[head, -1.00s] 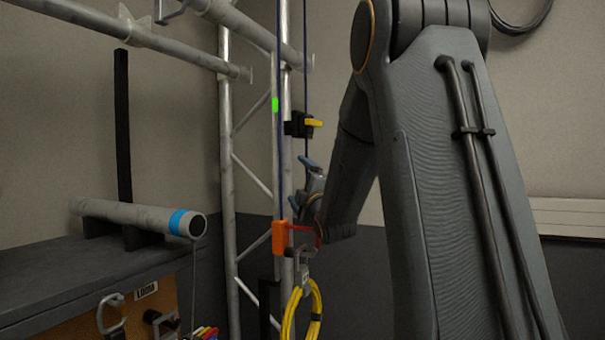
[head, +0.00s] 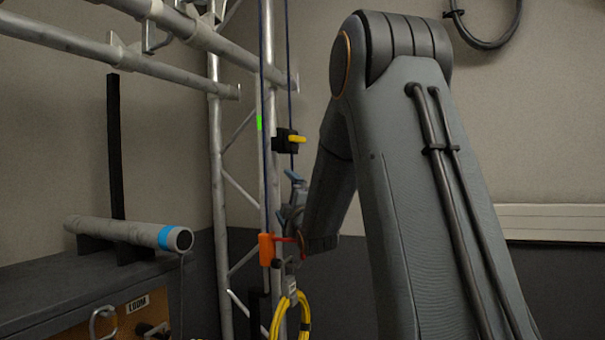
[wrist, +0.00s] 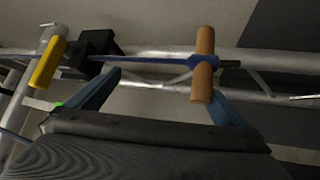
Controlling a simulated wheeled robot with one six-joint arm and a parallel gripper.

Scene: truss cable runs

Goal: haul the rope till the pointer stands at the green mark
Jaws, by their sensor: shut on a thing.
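An orange block (head: 266,248) with a thin red strip sits low on the left line beside the truss post; it looks like the pointer. The green mark (head: 259,122) is on the post well above it. The blue rope (head: 290,85) comes down through a black clamp with a yellow lever (head: 297,139) to my gripper (head: 289,195). In the wrist view the rope (wrist: 150,59) runs to an orange-brown crosswise handle (wrist: 204,65). My gripper's blue fingers (wrist: 160,80) are at the handle and shut on it; the exact contact is partly hidden.
A yellow cable coil (head: 287,312) hangs just below my gripper. A grey pipe with a blue band (head: 125,232) lies on a dark bench (head: 60,285) at left. Truss tubes (head: 110,55) cross overhead. The wall at right is mostly clear beyond my arm.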

